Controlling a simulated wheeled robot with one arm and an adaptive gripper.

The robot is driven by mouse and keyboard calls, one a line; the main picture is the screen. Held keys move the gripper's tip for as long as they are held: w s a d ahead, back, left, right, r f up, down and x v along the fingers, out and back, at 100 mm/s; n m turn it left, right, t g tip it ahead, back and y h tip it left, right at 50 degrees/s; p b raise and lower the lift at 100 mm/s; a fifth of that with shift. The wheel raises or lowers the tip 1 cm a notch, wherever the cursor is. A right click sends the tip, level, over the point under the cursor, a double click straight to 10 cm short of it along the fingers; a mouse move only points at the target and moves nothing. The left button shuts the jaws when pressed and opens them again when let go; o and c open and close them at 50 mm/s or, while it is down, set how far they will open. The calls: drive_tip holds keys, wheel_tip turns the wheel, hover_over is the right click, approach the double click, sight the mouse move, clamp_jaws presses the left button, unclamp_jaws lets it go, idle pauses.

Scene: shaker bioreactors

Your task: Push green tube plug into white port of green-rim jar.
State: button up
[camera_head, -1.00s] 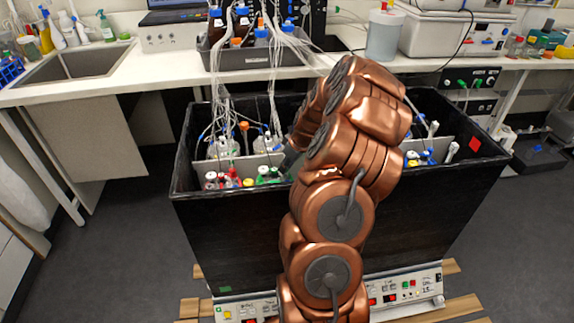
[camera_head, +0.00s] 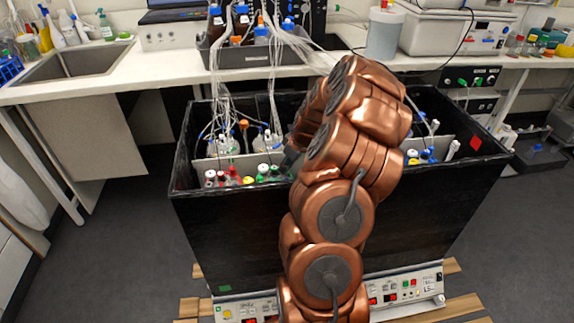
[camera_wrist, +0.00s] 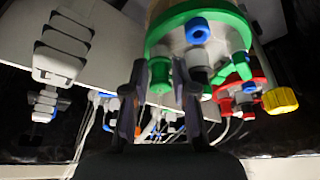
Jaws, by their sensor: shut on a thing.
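The green-rim jar (camera_wrist: 222,18) is at the top of the wrist view, its rim above my fingers. Its cap carries a blue fitting (camera_wrist: 197,31) and a pale grey-white port (camera_wrist: 198,62) below that. My gripper (camera_wrist: 160,82) is closed around a green plug (camera_wrist: 159,71), seen between the two fingertips. The plug is just left of the pale port, close to the jar's cap; whether they touch cannot be told. Another green fitting (camera_wrist: 237,69) sits to the right of the port. In the head view my arm hides the gripper and most of the jar.
Grey-white connectors (camera_wrist: 60,52) are at left. The black shaker box (camera_head: 235,235) has high walls around the jars. Loose tubes (camera_head: 222,95) hang into it.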

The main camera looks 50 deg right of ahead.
drive_tip(key=shift+f, duration=0.1)
drive_tip(key=o, duration=0.9)
drive_tip(key=shift+c, duration=0.2)
wheel_tip(320, 180, up, 3)
drive_tip(key=p, duration=0.2)
drive_tip(key=shift+f+p, duration=0.2)
drive_tip(key=shift+p, duration=0.8)
drive_tip(key=shift+w+p, duration=0.1)
drive_tip(key=shift+p, duration=0.2)
